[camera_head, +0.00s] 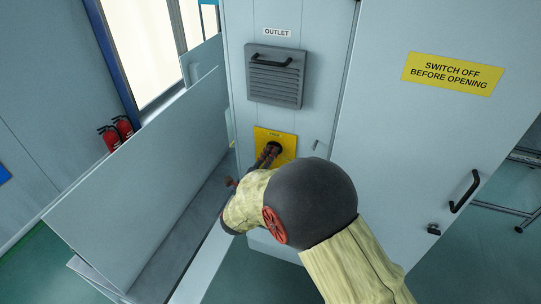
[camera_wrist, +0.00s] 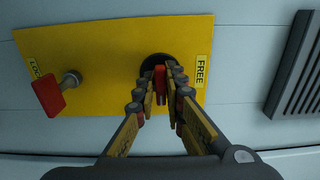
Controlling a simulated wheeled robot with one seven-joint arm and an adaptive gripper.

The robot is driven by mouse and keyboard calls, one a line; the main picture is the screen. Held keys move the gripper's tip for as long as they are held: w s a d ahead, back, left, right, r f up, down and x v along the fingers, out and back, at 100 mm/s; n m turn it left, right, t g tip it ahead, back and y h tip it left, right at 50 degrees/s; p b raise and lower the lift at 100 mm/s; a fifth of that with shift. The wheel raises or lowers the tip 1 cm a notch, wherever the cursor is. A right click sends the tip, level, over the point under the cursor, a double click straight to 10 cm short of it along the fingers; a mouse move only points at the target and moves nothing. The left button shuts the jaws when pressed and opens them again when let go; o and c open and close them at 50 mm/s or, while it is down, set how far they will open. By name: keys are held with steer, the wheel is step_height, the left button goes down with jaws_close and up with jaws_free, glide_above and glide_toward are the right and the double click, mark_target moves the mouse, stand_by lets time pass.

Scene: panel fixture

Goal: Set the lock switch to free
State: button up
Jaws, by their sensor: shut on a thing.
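The yellow plate (camera_wrist: 110,45) carries a FREE label (camera_wrist: 201,72) at its right end and a partly cut-off LOCK label (camera_wrist: 36,69) at its left end in the wrist view. A black round switch base (camera_wrist: 152,63) sits beside FREE, with a red handle (camera_wrist: 160,78) in front of it. My gripper (camera_wrist: 164,80) is shut on this red handle, one finger on each side. The fingers hide part of the base and handle. The plate (camera_head: 262,134) also shows in the head view, where my arm covers its lower part.
A second red lever (camera_wrist: 49,95) on a metal stud stands near LOCK, apart from my gripper. A grey louvred OUTLET cover (camera_head: 275,78) is above the plate in the head view. A cabinet door handle (camera_head: 464,191) is at right. A pale panel (camera_head: 130,165) stands at left.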

jaws_close()
steer(key=n, duration=0.3)
steer(key=shift+r+n, duration=0.1)
steer(key=shift+n, duration=0.3)
steer(key=n+p, duration=0.1)
steer(key=n, duration=0.3)
steer(key=shift+n+p, duration=0.3)
steer(key=shift+p, duration=0.05)
steer(key=n+p, duration=0.2)
steer(key=n, duration=0.3)
steer(key=shift+r, duration=0.1)
steer(key=shift+n+p, duration=1.25)
steer(key=shift+n, duration=1.05)
steer(key=shift+o, duration=2.2)
jaws_free()
steer(key=shift+a, duration=0.1)
